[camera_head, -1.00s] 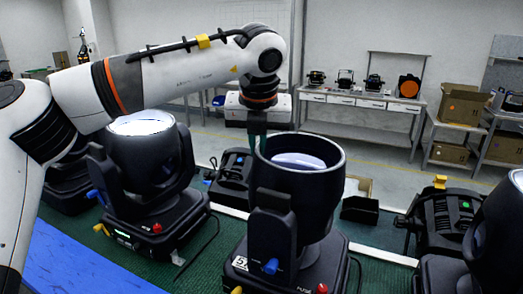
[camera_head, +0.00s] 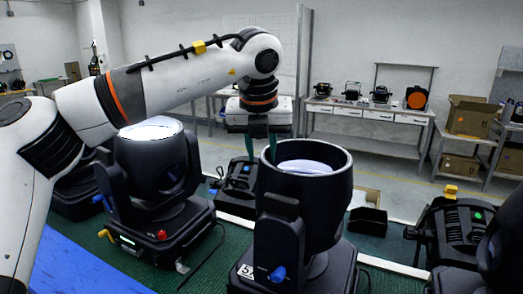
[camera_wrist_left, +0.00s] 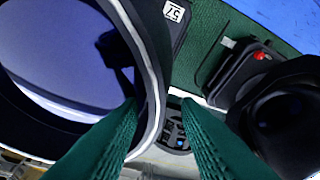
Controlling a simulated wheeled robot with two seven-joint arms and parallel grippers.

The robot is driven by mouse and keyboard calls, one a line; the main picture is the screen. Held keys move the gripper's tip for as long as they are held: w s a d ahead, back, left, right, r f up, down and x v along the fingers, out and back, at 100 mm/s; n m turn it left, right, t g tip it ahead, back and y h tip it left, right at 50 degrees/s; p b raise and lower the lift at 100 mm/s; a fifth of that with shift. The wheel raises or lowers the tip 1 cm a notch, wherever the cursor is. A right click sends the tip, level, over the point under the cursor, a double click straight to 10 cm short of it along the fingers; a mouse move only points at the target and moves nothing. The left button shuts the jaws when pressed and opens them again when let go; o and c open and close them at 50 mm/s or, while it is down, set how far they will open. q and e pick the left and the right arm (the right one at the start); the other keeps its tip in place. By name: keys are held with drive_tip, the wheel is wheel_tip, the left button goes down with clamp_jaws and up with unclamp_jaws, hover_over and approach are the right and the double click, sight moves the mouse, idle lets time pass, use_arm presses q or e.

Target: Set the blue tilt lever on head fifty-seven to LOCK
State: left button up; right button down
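Head fifty-seven (camera_head: 300,205) is a black moving-head light with an upturned round lens, marked by a white 57 label (camera_head: 246,271). That label also shows in the left wrist view (camera_wrist_left: 173,12). Its blue tilt lever (camera_head: 277,274) sits low on the near side; I cannot read its setting. My left gripper (camera_head: 262,150) hangs over the far-left rim of this head, well above the lever. In the left wrist view its green fingers (camera_wrist_left: 160,108) are apart with nothing clearly gripped; the rim shows between their tips. The lever is not visible there. My right gripper is not in view.
Another head (camera_head: 150,165) with a blue lever (camera_head: 98,199), yellow knob and red knob stands left. A black head (camera_head: 500,250) stands at the right edge. A black device (camera_head: 237,185) lies behind, and a small black box (camera_head: 369,220) stands behind right. Green mat (camera_head: 205,262) shows between the heads.

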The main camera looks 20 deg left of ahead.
use_arm(q)
drive_tip(key=b+v, duration=0.1)
drive_tip(key=v, duration=1)
drive_tip(key=shift+s+r, duration=0.15)
drive_tip(key=shift+r, duration=0.15)
